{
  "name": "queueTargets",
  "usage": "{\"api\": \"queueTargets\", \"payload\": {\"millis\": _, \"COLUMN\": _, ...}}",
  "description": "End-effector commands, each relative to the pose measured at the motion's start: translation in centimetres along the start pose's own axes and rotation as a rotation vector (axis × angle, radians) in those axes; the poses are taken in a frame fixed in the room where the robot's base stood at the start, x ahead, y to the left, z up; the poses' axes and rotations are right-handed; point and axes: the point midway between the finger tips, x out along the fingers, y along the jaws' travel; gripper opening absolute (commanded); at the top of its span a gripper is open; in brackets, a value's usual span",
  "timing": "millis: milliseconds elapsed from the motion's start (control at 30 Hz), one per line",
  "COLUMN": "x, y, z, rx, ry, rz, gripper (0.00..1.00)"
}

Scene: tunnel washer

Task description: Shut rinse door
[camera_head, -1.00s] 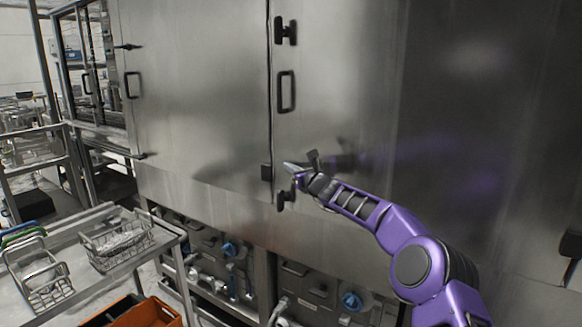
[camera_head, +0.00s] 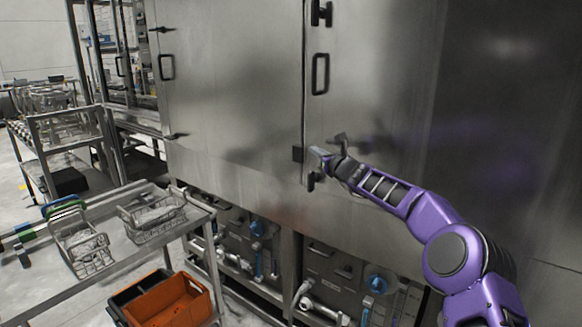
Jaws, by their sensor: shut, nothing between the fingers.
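Two large steel doors face me on the washer. The left door (camera_head: 235,90) has a black handle (camera_head: 166,67) near its left edge. The right door (camera_head: 375,75) has a black handle (camera_head: 320,73) near the seam, with a black latch (camera_head: 321,13) above it and a lower latch (camera_head: 312,181) below. Both doors look close to flush along the seam. I cannot tell which one is the rinse door. My gripper (camera_head: 318,152) is shut and empty, at the seam by the lower latch, partly in front of the right door. Whether it touches the steel is unclear.
A steel table (camera_head: 120,262) at the lower left carries wire baskets (camera_head: 152,214). An orange crate (camera_head: 170,302) stands beside it, low down. Pipes and blue valves (camera_head: 376,283) sit under the doors. A cart (camera_head: 70,150) stands farther left.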

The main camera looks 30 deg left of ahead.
Motion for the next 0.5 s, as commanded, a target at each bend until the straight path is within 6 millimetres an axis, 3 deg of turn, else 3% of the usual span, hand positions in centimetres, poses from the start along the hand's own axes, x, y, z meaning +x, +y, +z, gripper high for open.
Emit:
{"api": "queueTargets", "payload": {"millis": 233, "x": -1.3, "y": 2.4, "z": -0.8, "rx": 0.001, "ry": 0.001, "rz": 0.005, "gripper": 0.0}}
{"api": "queueTargets", "payload": {"millis": 300, "x": -1.4, "y": 3.1, "z": 0.0, "rx": 0.0, "ry": 0.001, "rz": 0.009, "gripper": 0.0}}
{"api": "queueTargets", "payload": {"millis": 500, "x": -2.1, "y": 4.3, "z": 0.0, "rx": 0.001, "ry": 0.001, "rz": 0.01, "gripper": 0.0}}
